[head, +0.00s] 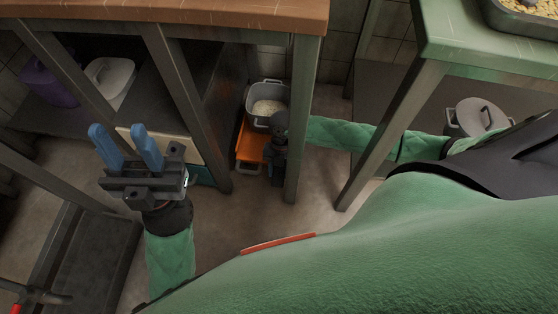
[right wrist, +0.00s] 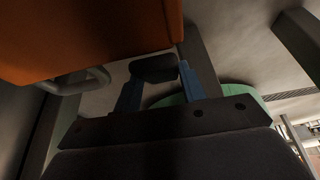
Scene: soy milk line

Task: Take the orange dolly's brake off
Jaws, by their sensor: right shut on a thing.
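The orange dolly (head: 249,146) is on the floor between the table legs in the head view. Its orange underside or edge (right wrist: 90,35) fills the upper left of the right wrist view. My right gripper (right wrist: 158,78) is beside the dolly, its blue fingers shut on a black rounded piece (right wrist: 153,68), apparently the brake lever. Whether the brake is on or off cannot be told. My left gripper (head: 122,140) is open and empty, raised at the left, away from the dolly.
A grey pot (head: 268,105) of pale contents stands on the dolly. A steel table leg (head: 301,130) is close to my right wrist. A green-topped table (head: 465,45) and a lidded pot (head: 480,117) are at the right. Bare floor (head: 325,195) lies in front.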

